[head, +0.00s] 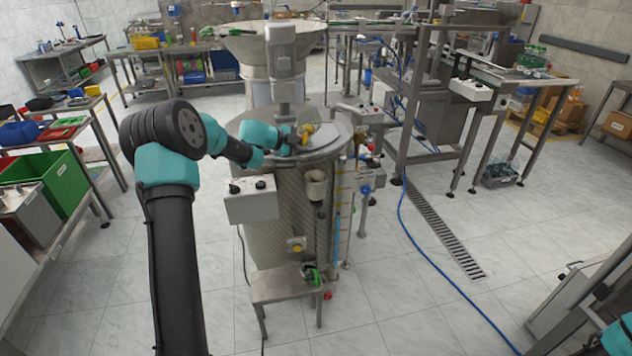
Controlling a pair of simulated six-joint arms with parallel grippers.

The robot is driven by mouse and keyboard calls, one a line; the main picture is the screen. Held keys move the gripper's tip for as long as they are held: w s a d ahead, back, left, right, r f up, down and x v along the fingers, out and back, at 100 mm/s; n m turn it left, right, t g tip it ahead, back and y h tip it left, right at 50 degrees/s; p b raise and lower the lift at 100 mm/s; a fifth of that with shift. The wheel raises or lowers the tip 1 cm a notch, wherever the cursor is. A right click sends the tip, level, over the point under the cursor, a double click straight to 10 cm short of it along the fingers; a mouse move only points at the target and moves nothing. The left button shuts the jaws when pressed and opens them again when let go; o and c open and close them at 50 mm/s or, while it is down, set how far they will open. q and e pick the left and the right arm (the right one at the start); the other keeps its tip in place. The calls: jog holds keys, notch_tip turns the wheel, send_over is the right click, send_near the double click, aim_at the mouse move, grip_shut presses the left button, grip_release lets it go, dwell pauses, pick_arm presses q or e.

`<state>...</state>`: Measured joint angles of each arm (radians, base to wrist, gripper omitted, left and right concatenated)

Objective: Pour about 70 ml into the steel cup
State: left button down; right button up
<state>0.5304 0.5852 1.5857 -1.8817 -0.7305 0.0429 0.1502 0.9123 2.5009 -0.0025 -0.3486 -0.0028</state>
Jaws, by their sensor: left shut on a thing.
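My left gripper (294,134) is over the lid of a steel tank (322,150), at the end of my left arm. It is shut on a small yellowish thing (308,130), too small to identify for certain. Whether that thing is tilted or anything flows from it I cannot tell. I cannot pick out the steel cup for certain. A small pale cup-like part (316,183) hangs at the tank's front, below the lid. My right gripper is not in view.
A motor column (283,62) rises from the tank lid behind the gripper. A grey control box (251,200) juts out at the tank's left front. A low steel stand (282,285) with a green-handled part is in front. A blue hose (427,262) crosses the floor at right.

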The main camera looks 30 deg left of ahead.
aim_at(298, 127)
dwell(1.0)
pick_arm(q)
jog(key=shift+r+n+g+h, duration=0.4)
jog(key=shift+r+n+h, duration=0.25)
jog(key=shift+r, duration=0.55)
jog(key=shift+w+a+r+n+g+h+b, duration=0.35)
jog(key=shift+r+n+h, duration=0.1)
jog(key=shift+n, duration=0.15)
jog(key=shift+w+a+r+n+g+h+b, duration=0.3)
jog(key=shift+r+n, duration=0.15)
jog(key=shift+n, duration=0.1)
jog(key=shift+w+a+r+n+g+h+b, duration=0.5)
jog(key=shift+a+n+g+h, duration=0.25)
jog(key=shift+n, duration=0.35)
jog(key=shift+d, duration=0.15)
